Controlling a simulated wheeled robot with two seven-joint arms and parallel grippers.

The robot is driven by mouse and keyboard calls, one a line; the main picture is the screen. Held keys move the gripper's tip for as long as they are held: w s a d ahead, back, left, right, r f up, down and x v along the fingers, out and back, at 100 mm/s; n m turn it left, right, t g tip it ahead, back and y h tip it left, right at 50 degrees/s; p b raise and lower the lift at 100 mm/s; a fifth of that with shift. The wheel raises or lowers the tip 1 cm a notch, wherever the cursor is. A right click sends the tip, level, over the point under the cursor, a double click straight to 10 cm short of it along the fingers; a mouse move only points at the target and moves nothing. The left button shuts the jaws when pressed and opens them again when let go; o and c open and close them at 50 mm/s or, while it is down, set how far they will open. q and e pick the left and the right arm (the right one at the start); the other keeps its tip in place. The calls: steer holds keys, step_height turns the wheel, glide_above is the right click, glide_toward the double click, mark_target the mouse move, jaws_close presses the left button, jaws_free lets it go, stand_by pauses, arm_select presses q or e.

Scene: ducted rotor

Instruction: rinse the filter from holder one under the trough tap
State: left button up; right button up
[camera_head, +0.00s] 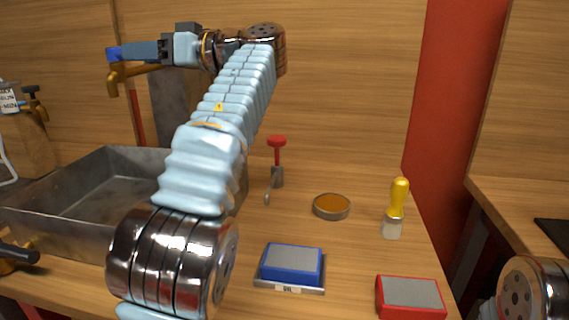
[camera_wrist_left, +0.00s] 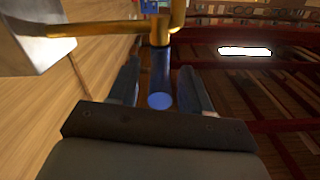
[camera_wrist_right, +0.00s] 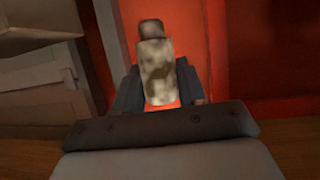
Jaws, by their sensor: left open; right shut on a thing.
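A mottled tan filter-like piece (camera_wrist_right: 156,72) with a dark end (camera_wrist_right: 151,29) sits between the fingers of my right gripper (camera_wrist_right: 158,80), which is shut on it. My right gripper is outside the head view. The brass tap (camera_head: 113,84) stands over the metal trough (camera_head: 105,158) at the left. My left gripper (camera_head: 140,50) is up at the tap, open. In the left wrist view, a blue tap handle (camera_wrist_left: 159,100) lies between its open fingers, with the brass tap body (camera_wrist_left: 160,30) beyond. My left arm hides part of the trough.
On the bench stand a red-handled part (camera_head: 277,143), a round brown-topped tin (camera_head: 332,206), a yellow-handled brush (camera_head: 398,200), a blue block (camera_head: 292,262) on a metal plate and a red block (camera_head: 411,297). A brown container (camera_head: 30,145) is at the far left.

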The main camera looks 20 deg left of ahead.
arm_select(q)
steer(key=shift+a, duration=0.25)
jaws_close()
